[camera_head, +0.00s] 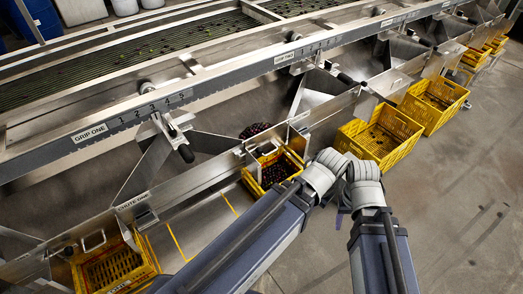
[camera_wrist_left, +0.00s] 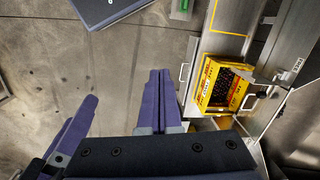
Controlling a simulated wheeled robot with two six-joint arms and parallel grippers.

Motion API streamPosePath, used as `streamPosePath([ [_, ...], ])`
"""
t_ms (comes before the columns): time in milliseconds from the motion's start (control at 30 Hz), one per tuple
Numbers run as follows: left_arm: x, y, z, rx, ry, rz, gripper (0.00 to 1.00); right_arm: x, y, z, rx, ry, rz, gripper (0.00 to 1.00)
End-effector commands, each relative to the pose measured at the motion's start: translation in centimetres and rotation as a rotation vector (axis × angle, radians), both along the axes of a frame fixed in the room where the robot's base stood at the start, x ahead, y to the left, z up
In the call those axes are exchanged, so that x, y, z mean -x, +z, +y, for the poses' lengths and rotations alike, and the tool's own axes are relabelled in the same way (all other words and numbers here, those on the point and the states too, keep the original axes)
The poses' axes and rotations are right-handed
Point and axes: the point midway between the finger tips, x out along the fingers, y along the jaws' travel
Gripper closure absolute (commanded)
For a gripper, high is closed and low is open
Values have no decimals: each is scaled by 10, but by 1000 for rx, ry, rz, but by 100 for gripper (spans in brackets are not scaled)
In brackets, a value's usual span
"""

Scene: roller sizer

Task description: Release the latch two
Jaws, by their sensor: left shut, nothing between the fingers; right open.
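On the long rail, a metal bracket with a black-ended handle (camera_head: 345,78) sits by the GRIP TWO label (camera_head: 295,54); I cannot tell whether it is latched. A similar handle (camera_head: 186,153) is by the GRIP ONE label (camera_head: 89,133). My left gripper (camera_wrist_left: 161,75) is shut and empty in the left wrist view, over the floor beside a yellow crate; it is hidden in the head view. My right gripper (camera_head: 341,208) is open; only small purple parts show between my forearms, well below and apart from the GRIP TWO handle.
A yellow crate (camera_head: 247,184) holding dark round fruit stands under a chute; it also shows in the left wrist view (camera_wrist_left: 208,72). Yellow crates (camera_head: 352,151) (camera_head: 408,104) stand to the right, and another (camera_head: 75,268) at lower left. Bare floor (camera_head: 470,210) lies at right.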

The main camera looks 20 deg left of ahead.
Motion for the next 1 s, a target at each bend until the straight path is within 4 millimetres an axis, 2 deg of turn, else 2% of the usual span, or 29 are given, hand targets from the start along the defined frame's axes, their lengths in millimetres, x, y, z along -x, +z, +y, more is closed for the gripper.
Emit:
streamPosePath([
  [400,0,-1,0,-1,-1,0,100,0,-1,0,0,0,0,50],
  [500,-6,-11,3,-12,-19,-11,100,0,-11,0,0,0,0,50],
  [567,-15,-24,8,-31,-47,-26,100,0,-25,0,0,0,0,50],
  [667,-40,-55,23,-91,-129,-64,100,0,-59,0,1,2,0,50],
  [800,-83,-102,53,-219,-294,-119,100,0,-114,0,1,4,-1,50],
  [1000,-142,-154,98,-438,-544,-148,100,0,-187,-1,2,7,-2,50],
])
